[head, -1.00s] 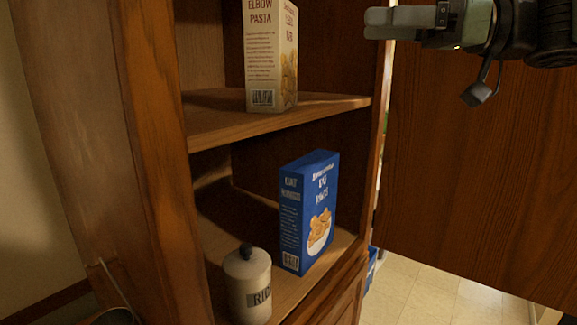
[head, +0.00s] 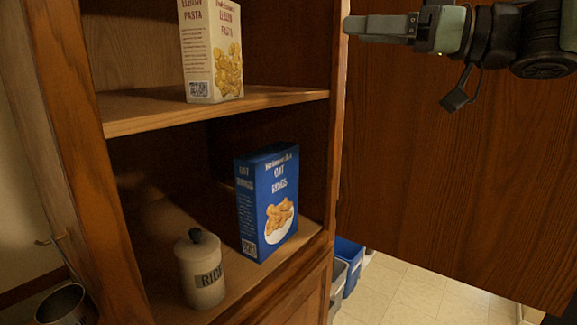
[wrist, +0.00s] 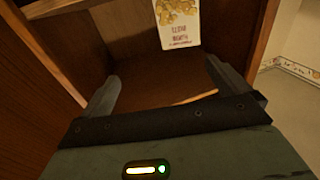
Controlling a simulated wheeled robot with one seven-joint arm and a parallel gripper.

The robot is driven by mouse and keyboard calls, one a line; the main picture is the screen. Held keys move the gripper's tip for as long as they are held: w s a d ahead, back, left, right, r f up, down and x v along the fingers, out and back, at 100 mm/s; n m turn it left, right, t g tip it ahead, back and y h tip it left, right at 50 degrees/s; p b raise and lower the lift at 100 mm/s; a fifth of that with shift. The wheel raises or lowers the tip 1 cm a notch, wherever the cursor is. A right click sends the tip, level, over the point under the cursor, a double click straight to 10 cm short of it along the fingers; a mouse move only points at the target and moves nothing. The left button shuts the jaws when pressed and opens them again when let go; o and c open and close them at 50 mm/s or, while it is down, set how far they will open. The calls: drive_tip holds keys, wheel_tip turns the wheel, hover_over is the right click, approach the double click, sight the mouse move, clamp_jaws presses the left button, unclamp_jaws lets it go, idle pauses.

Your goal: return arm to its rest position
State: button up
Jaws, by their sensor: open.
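My gripper (head: 380,28) is at the upper right in the head view, in front of the open wooden door and to the right of the cabinet shelves. It points left toward the cabinet. In the wrist view my gripper (wrist: 165,92) has its two fingers spread wide apart with nothing between them. The elbow pasta box (wrist: 178,22) shows beyond the fingers there, apart from them. In the head view the same elbow pasta box (head: 212,52) stands on the upper shelf.
A blue oat rings box (head: 268,203) and a white rice canister (head: 201,272) stand on the lower shelf (head: 150,285). The wooden door (head: 450,170) fills the right side. Blue and grey bins (head: 346,265) stand on the tiled floor.

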wheel_tip(320, 180, down, 26)
drive_tip(key=a+m+t+h+b, duration=0.25)
drive_tip(key=m+h+b, duration=0.35)
drive_tip(key=h, duration=0.5)
drive_tip(key=s+d+f+g+h+b, duration=0.1)
drive_tip(key=s+f+g, duration=0.4)
drive_tip(key=s+f, duration=0.5)
drive_tip(key=s+d+f+g+h+b, duration=0.1)
drive_tip(key=s+d+f+g+h, duration=0.3)
drive_tip(key=s+f, duration=0.5)
drive_tip(key=s, duration=0.4)
drive_tip(key=shift+s+f+g, duration=0.3)
drive_tip(key=shift+f+g, duration=0.05)
drive_tip(key=shift+f, duration=0.05)
